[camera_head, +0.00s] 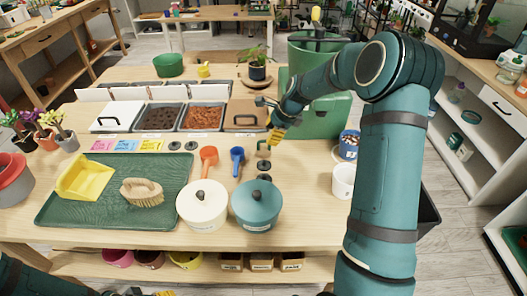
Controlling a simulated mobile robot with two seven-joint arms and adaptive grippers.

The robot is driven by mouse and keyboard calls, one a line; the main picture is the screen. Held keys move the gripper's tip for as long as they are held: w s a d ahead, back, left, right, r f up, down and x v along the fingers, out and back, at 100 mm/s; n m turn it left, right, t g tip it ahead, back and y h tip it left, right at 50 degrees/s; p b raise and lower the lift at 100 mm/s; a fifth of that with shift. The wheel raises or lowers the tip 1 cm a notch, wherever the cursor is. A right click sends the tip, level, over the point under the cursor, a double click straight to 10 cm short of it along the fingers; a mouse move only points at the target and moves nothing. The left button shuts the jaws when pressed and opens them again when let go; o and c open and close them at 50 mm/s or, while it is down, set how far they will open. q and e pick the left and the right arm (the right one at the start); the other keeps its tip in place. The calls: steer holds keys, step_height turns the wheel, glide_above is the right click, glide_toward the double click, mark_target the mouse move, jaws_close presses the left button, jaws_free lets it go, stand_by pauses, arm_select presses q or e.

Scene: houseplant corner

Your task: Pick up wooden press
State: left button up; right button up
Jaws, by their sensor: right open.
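A small upright piece with a round base (263,164) stands on the table behind the teal lidded pot. It may be the wooden press, but it is too small to be sure of its material. My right gripper (268,131) hangs over the table just above and beside this piece, with yellow fingertips. It is open, and nothing shows between its fingers. My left gripper (150,293) shows only as a sliver at the bottom edge, so its jaws cannot be read.
A cream lidded pot (203,206) and a teal lidded pot (256,204) stand in front. Orange (208,156) and blue (237,157) scoops lie behind them. A green tray (60,212) holds a yellow dustpan and a brush (142,192). Soil bins (204,117) line the back. A white cup (343,181) stands right.

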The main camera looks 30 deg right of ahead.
mark_target(265, 141)
steer(key=shift+b+x, duration=0.75)
steer(key=shift+x, duration=2.35)
steer(key=shift+w+d+r, duration=0.1)
steer(key=shift+w+d, duration=0.05)
steer(key=shift+d, duration=0.05)
jaws_close()
